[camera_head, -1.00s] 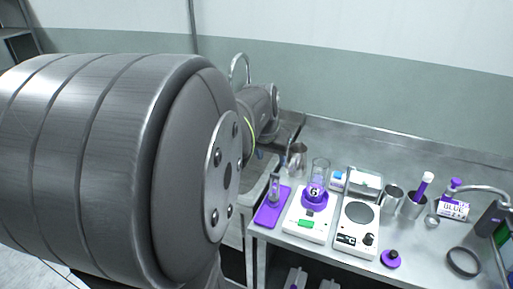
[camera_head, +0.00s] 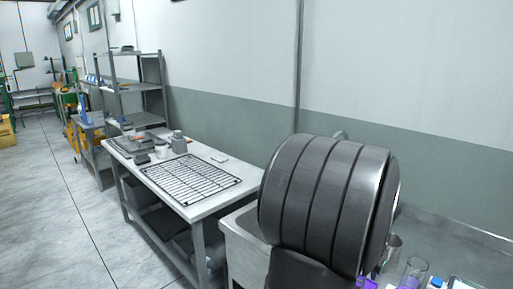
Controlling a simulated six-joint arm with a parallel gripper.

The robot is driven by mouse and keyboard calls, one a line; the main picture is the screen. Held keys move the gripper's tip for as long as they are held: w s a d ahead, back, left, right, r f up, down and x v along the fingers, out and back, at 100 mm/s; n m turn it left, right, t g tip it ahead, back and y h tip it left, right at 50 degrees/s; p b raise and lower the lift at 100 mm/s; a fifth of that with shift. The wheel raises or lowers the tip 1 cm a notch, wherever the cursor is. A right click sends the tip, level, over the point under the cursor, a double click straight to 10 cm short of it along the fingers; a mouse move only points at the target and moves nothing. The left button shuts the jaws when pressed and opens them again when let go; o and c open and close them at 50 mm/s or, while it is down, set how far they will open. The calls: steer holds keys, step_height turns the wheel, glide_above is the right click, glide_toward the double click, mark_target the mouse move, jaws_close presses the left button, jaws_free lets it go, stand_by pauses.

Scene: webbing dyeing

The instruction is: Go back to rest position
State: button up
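The large dark grey ribbed housing (camera_head: 322,205) of my own arm stands at the centre right in the head view. It covers part of the sink and of the bench behind it. My gripper does not show in this view, so whether it holds anything cannot be seen.
Left of my arm is a steel table with a black wire rack (camera_head: 190,178), a grey container (camera_head: 179,143) and a small white item (camera_head: 219,157). A shelf unit (camera_head: 150,68) stands behind it. Glassware (camera_head: 413,273) shows at the lower right. The floor at left (camera_head: 50,210) is clear.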

steer(key=shift+r, duration=1.4)
